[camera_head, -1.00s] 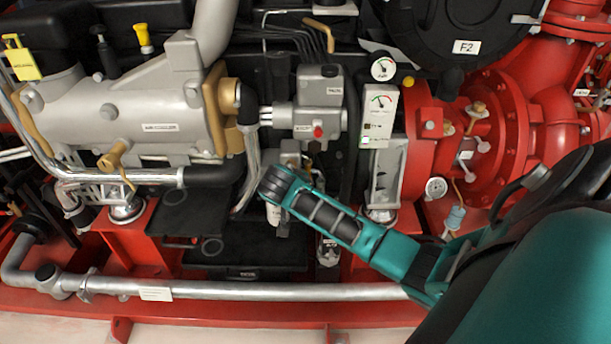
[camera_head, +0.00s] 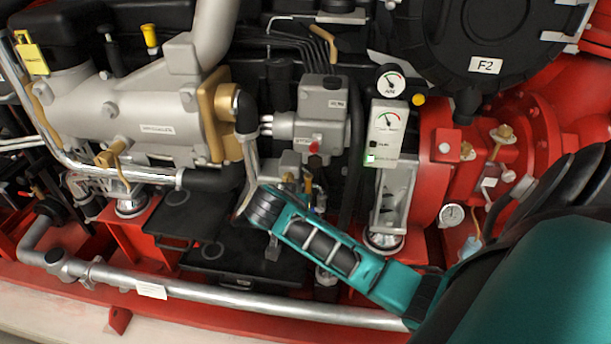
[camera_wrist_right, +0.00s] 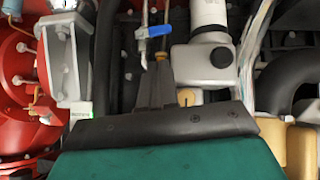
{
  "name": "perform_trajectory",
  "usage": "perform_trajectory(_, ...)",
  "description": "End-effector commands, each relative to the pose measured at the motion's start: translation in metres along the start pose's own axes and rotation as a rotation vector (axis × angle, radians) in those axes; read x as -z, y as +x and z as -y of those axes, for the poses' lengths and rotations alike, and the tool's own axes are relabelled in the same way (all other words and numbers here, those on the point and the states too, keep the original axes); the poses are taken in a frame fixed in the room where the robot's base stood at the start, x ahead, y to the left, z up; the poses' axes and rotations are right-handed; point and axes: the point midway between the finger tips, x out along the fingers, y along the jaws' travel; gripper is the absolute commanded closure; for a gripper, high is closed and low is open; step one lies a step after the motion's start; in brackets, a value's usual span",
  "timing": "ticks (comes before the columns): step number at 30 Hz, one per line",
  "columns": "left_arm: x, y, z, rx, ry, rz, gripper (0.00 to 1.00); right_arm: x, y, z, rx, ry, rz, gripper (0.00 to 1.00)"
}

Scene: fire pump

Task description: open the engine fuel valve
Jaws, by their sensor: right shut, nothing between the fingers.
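A small valve with a blue lever handle (camera_wrist_right: 155,31) shows near the top middle of the right wrist view, on a thin metal pipe. The lever lies across the pipe in that picture. I take it for the fuel valve; no label on it is readable. My right gripper (camera_wrist_right: 155,70) is shut and empty, its dark fingers pointing at the valve just below the handle. I cannot tell whether they touch it. In the head view my right arm reaches in from the right, and its wrist hides the fingertips. My left gripper is not in view.
A grey block with a red button (camera_head: 314,146) and a white gauge panel (camera_head: 388,135) stand close to my right arm. A silver pipe (camera_head: 230,304) runs along the front. In the right wrist view, a grey housing with a black knob (camera_wrist_right: 219,57) is right of the fingers.

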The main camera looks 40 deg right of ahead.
Motion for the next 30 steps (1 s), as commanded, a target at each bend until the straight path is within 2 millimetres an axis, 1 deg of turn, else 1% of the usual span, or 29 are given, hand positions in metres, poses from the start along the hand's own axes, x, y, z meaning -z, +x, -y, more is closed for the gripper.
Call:
perform_trajectory(13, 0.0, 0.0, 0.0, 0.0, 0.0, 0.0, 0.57, -0.001, -0.002, -0.001, -0.005, 0.007, 0.0, 1.0)
perform_trajectory(17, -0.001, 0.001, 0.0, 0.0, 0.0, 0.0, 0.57, -0.001, 0.003, -0.001, -0.006, 0.006, 0.0, 1.0)
perform_trajectory(20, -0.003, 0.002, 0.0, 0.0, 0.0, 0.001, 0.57, -0.002, 0.015, -0.002, -0.008, 0.005, -0.001, 1.0)
perform_trajectory(27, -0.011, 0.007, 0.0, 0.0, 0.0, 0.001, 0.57, -0.002, 0.06, -0.002, -0.007, 0.004, -0.001, 1.0)
perform_trajectory(30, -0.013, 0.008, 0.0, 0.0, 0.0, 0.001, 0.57, -0.002, 0.076, -0.002, -0.007, 0.006, -0.001, 1.0)
